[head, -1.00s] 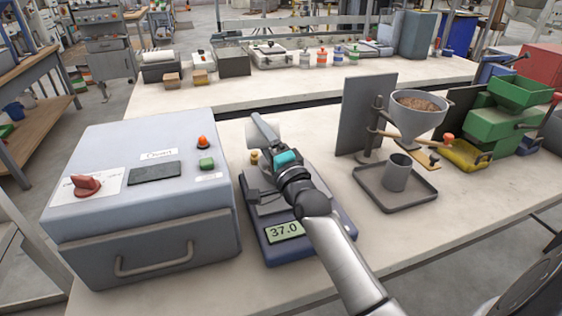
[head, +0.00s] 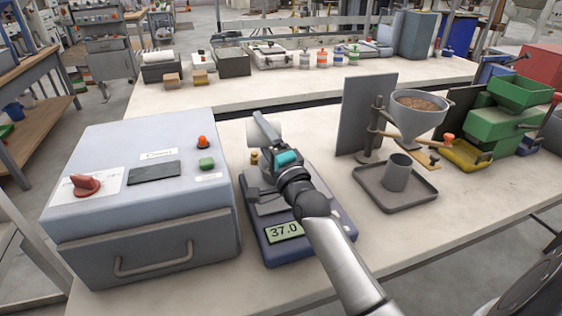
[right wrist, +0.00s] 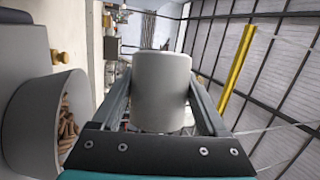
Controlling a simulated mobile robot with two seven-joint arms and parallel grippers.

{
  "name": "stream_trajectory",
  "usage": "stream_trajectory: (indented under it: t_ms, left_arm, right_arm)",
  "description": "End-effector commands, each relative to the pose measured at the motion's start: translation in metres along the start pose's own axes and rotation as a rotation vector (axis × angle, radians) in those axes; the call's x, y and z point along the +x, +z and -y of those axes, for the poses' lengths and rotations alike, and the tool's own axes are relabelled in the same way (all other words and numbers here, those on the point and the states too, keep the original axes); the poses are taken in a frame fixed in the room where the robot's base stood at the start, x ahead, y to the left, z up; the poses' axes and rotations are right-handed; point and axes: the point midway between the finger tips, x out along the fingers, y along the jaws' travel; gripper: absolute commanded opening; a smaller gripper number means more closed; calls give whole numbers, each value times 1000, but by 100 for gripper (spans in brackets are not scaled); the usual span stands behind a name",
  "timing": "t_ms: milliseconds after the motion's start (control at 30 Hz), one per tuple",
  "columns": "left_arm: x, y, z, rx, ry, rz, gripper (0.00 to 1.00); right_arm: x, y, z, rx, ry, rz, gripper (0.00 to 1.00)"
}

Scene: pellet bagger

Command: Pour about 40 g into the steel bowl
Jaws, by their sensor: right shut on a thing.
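My right gripper (head: 268,132) is shut on a pale grey cup (head: 254,134), held above the blue scale (head: 341,217). In the right wrist view the cup (right wrist: 162,90) sits between the two fingers (right wrist: 160,75); its inside is hidden. The steel bowl (right wrist: 30,125) shows at the left of that view with brown pellets (right wrist: 68,132) in it, beside the cup and apart from it. In the head view my arm hides most of the bowl. The scale display (head: 284,231) reads 37.0. My left gripper is out of view.
A grey-blue machine (head: 140,190) with a red knob stands left of the scale. On the right, a funnel (head: 420,118) of brown pellets hangs on a stand over a tray (head: 410,205) holding a grey cylinder (head: 397,173). Green bins (head: 515,120) stand farther right.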

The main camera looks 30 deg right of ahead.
Motion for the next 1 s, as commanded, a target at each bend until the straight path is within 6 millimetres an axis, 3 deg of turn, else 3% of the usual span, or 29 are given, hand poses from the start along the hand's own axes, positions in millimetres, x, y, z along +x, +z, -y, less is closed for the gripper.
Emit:
stream_trajectory:
  t_ms: [1000]
  left_arm:
    - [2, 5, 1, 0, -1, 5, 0]
  right_arm:
    - [0, -2, 3, 55, -24, -17, 16]
